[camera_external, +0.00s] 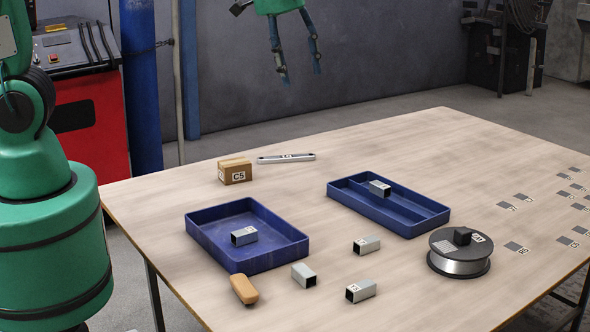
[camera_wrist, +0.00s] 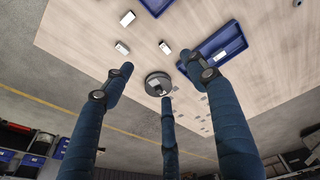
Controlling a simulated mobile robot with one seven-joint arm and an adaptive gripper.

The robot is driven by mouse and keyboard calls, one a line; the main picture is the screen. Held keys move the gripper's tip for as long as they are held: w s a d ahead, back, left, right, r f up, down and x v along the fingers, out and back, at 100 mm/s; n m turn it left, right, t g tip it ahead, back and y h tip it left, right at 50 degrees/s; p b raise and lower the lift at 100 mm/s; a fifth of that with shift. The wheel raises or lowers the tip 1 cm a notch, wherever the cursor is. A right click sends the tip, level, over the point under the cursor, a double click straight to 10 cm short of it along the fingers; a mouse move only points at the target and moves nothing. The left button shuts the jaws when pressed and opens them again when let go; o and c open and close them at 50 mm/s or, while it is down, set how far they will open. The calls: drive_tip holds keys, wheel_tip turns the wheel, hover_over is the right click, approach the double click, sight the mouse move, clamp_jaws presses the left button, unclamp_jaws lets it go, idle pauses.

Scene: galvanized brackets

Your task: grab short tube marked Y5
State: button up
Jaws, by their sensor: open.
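Several short grey square tubes lie on the table. One at the front (camera_external: 361,291) has a mark that may read Y5, but it is too small to be sure. Others lie to its left (camera_external: 304,275) and behind it (camera_external: 366,245). One tube (camera_external: 244,236) is in the left blue tray (camera_external: 205,243), and another (camera_external: 380,188) is in the divided right tray (camera_external: 420,225). My gripper (camera_external: 301,76) is open and empty, high above the far side of the table. In the wrist view its fingers (camera_wrist: 160,75) are spread, with three loose tubes beyond them.
A wire spool (camera_external: 459,251) stands to the right of the loose tubes. A tan rounded block (camera_external: 244,289) lies near the front edge. A cardboard box (camera_external: 235,171) and a flat metal bar (camera_external: 286,158) lie at the back. Small dark labelled squares are at the right.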

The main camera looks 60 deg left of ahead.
drive_tip(key=w+d+f+g, duration=0.1)
drive_tip(key=w+d+f, duration=0.3)
drive_tip(key=d+f, duration=0.75)
drive_tip(key=g+p, duration=0.1)
hover_over(364, 287)
wheel_tip(364, 287, down, 16)
drive_tip(key=shift+r+y, duration=0.15)
drive_tip(key=shift+y, duration=0.25)
drive_tip(key=shift+f+b, duration=0.6)
drive_tip(key=shift+f, duration=3.75)
drive_tip(key=shift+f+b, duration=0.7)
drive_tip(key=shift+f, duration=1.85)
drive_tip(key=c, duration=1.3)
